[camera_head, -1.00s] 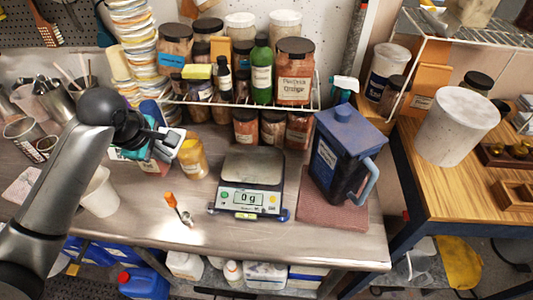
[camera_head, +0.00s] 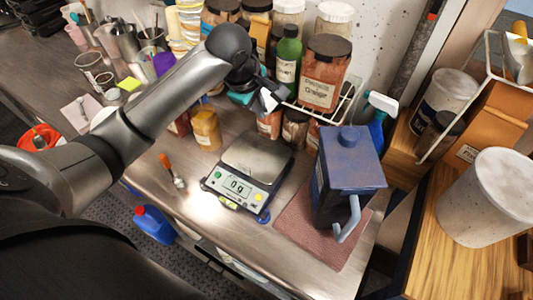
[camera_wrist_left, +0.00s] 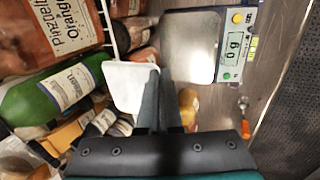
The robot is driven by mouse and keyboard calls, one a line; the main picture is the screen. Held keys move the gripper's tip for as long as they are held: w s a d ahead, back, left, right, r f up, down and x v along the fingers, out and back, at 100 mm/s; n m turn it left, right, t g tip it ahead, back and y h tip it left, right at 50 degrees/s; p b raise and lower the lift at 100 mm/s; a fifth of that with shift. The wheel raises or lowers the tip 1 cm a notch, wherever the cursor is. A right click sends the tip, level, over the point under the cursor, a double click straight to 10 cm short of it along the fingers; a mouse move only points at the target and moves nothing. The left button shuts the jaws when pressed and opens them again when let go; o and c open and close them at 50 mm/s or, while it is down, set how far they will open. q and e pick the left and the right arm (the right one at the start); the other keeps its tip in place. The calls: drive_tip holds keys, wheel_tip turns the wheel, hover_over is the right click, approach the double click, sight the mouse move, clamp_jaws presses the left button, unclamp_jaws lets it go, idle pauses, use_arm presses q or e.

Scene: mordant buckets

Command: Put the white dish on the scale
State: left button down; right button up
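The scale (camera_head: 250,170) sits on the metal bench with an empty square plate and a display reading 0 g. It also shows in the left wrist view (camera_wrist_left: 190,45). My left gripper (camera_head: 262,93) is above the bench, up and behind the scale, close to the jars. In the left wrist view its dark fingers (camera_wrist_left: 160,108) are close together on the edge of the white dish (camera_wrist_left: 131,84). The dish appears tilted and is clear of the scale plate. It shows as a small white piece at the gripper in the head view (camera_head: 270,99). My right gripper is not in view.
A blue jug (camera_head: 345,175) stands right of the scale on a reddish mat (camera_head: 305,235). Jars, a green bottle (camera_head: 288,55) and a wire rack (camera_head: 345,100) crowd the back. A yellow jar (camera_head: 206,130) and orange-handled tool (camera_head: 172,170) are left of the scale.

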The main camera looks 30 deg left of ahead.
use_arm(q)
drive_tip(key=b, duration=0.1)
hover_over(263, 159)
drive_tip(key=s, duration=0.2)
drive_tip(key=f, duration=1.2)
drive_tip(key=shift+w+f, duration=0.2)
drive_tip(key=shift+w, duration=0.05)
drive_tip(key=shift+f+b, duration=0.4)
drive_tip(key=shift+f, duration=2.05)
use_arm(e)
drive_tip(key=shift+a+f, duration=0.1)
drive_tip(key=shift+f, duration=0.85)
use_arm(q)
drive_tip(key=shift+f, duration=0.15)
drive_tip(key=c, duration=1.1)
unclamp_jaws()
drive_tip(key=p+v, duration=0.2)
drive_tip(key=v, duration=1)
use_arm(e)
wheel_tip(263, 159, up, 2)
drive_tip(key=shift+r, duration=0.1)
